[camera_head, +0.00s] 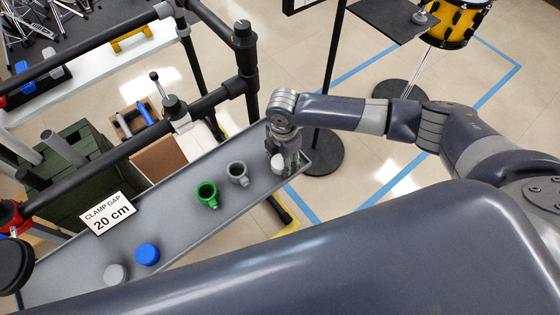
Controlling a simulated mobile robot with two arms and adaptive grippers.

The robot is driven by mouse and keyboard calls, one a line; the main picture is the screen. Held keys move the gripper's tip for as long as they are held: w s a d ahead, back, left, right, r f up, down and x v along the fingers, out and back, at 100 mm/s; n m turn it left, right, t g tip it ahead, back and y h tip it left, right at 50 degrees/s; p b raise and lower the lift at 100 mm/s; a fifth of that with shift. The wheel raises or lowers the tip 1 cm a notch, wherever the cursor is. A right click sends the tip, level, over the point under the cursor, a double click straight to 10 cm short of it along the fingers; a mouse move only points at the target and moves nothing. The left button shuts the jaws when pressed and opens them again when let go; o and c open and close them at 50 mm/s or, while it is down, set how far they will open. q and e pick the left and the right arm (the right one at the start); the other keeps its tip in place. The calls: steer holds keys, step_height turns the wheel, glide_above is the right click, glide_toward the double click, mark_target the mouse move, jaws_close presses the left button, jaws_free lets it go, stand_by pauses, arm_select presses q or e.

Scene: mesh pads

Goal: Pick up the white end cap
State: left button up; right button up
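A small white end cap (278,162) is at the far right end of the grey tray-like shelf (178,228). My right gripper (287,167) points down over that end, right at the white cap. The gripper covers part of the cap, and I cannot tell whether the fingers are closed on it or just around or beside it. My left gripper is not in view.
On the shelf stand a grey fitting (238,173), a green fitting (206,194), a blue cap (147,254) and a light grey cap (116,273). A "CLAMP GAP 20 cm" sign (108,213) and black rails (100,165) line the shelf's far side.

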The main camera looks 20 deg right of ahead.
steer(key=c, duration=0.4)
steer(key=shift+r, duration=0.15)
